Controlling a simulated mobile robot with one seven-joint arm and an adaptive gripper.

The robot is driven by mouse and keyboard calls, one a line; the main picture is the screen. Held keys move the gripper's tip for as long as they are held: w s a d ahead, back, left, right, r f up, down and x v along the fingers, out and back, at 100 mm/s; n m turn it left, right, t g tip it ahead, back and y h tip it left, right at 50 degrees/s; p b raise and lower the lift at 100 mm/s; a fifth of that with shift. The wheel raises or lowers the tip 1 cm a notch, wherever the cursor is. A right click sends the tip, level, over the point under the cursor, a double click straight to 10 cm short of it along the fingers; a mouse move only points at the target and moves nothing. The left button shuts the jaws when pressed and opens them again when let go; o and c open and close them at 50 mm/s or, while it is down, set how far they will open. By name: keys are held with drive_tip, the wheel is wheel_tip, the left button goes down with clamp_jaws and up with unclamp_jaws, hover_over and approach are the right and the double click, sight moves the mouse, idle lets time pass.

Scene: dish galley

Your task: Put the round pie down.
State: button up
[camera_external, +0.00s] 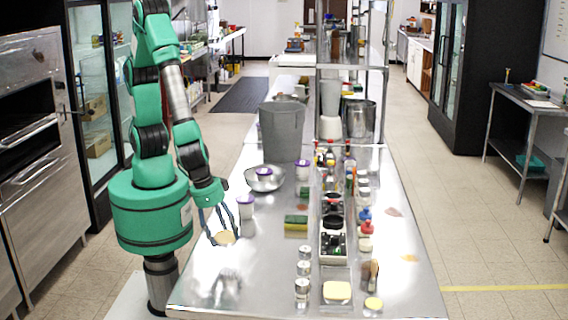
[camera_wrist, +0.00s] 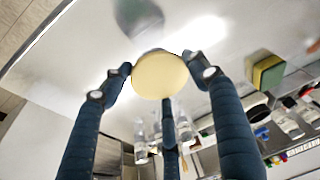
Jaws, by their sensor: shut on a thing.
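The round pie (camera_external: 224,238) is a pale yellow disc. In the wrist view the pie (camera_wrist: 159,75) sits between the fingertips of my gripper (camera_wrist: 158,80), which is shut on it. In the external view my gripper (camera_external: 222,228) points down over the near left part of the steel table (camera_external: 262,285).
A metal bowl (camera_external: 265,179) and a grey bin (camera_external: 283,131) are behind. A sponge (camera_external: 296,222) lies to the right, near bottles and jars (camera_external: 303,268). The table's near left is clear.

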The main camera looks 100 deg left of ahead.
drive_tip(key=w+d, duration=0.3)
drive_tip(key=w, duration=0.1)
drive_tip(key=w+d+f, duration=0.1)
drive_tip(key=w+d, duration=0.6)
drive_tip(key=shift+w+d+f, duration=0.1)
drive_tip(key=shift+w+f, duration=0.1)
drive_tip(key=shift+w, duration=0.15)
drive_tip(key=shift+f+b, duration=0.55)
drive_tip(key=shift+f, duration=1.25)
drive_tip(key=shift+f, duration=0.1)
drive_tip(key=o, duration=1.3)
drive_tip(key=p+v, duration=0.1)
drive_tip(key=v, duration=1.1)
drive_tip(key=shift+p, duration=0.4)
